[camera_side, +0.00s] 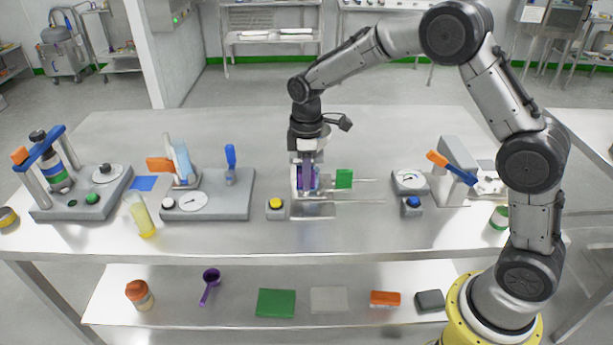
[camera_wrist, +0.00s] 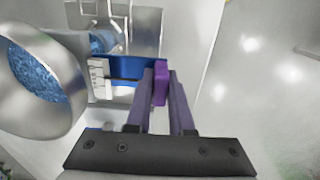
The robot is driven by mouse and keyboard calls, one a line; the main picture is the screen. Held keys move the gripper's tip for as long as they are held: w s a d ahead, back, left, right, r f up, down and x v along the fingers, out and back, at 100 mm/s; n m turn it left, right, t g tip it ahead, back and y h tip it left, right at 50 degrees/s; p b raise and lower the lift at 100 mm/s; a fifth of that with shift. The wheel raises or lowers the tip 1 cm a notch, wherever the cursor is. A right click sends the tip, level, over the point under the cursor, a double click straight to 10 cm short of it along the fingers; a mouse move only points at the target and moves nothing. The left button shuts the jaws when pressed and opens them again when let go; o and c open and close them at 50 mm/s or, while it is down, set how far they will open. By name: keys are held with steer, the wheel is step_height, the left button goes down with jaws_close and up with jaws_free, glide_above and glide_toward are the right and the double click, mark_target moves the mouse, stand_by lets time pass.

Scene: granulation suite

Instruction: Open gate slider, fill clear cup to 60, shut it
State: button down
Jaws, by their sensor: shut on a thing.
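My gripper (camera_wrist: 162,88) is shut on the purple handle (camera_wrist: 160,80) of the gate slider, a blue bar (camera_wrist: 135,67) beside a white scale strip. In the side view my gripper (camera_side: 307,188) points down at the dosing stand in the middle of the table and hides much of it. Beyond the bar in the wrist view, a clear-walled container (camera_wrist: 128,22) shows blue material near its bottom. I cannot tell for sure that this is the clear cup, and no fill mark is readable.
A metal hopper (camera_wrist: 68,78) of blue granules stands left of my fingers in the wrist view. A green block (camera_side: 344,178) on rails and a yellow button (camera_side: 275,205) flank the stand. The table's front middle is clear.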

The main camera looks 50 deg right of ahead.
mark_target(313, 171)
steer(key=shift+r, duration=0.15)
steer(key=shift+s+d, duration=0.45)
steer(key=shift+d, duration=0.1)
steer(key=c, duration=0.8)
jaws_free()
steer(key=shift+c, duration=0.2)
steer(key=shift+r, duration=3.4)
